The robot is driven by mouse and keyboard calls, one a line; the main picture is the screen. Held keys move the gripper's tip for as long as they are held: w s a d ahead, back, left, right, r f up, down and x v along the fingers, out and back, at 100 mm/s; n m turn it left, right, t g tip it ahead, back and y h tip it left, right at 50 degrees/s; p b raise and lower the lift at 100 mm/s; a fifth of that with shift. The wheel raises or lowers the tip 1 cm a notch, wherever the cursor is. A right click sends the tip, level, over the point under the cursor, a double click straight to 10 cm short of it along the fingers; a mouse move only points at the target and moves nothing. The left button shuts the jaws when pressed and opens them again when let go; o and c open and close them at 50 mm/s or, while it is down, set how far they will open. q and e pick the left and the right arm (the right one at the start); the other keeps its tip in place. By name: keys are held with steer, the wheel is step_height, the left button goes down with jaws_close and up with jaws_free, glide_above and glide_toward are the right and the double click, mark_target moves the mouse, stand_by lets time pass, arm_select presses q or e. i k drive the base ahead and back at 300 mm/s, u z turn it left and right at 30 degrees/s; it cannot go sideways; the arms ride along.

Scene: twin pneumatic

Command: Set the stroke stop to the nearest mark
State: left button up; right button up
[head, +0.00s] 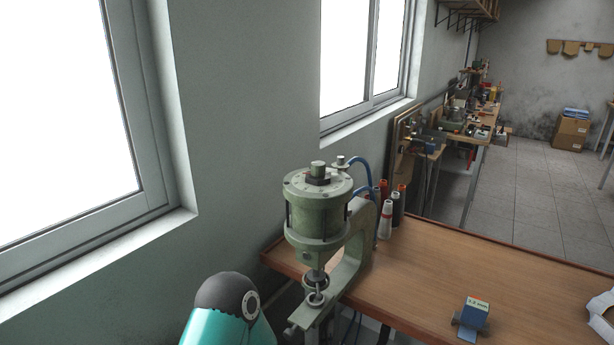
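A green pneumatic press (318,218) stands at the left end of the wooden bench (430,270). It has a round cylinder head on a curved frame. A threaded stem with a dark nut (318,178) rises from the top of the head. A rod with round collars (316,280) comes down below it. I cannot tell which of these parts is the stroke stop, and no marks can be made out at this size. Neither gripper shows.
A small blue block with a labelled top (475,308) sits near the bench's front. White and coloured thread cones (388,212) stand behind the press, by a blue hose (362,172). A white object (602,310) is cut off at the right edge. The bench middle is clear.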

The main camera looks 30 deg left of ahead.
mark_target(317, 168)
steer(key=z, duration=1.2)
steer(key=k, duration=1)
steer(key=u, duration=1.15)
steer(key=i, duration=0.5)
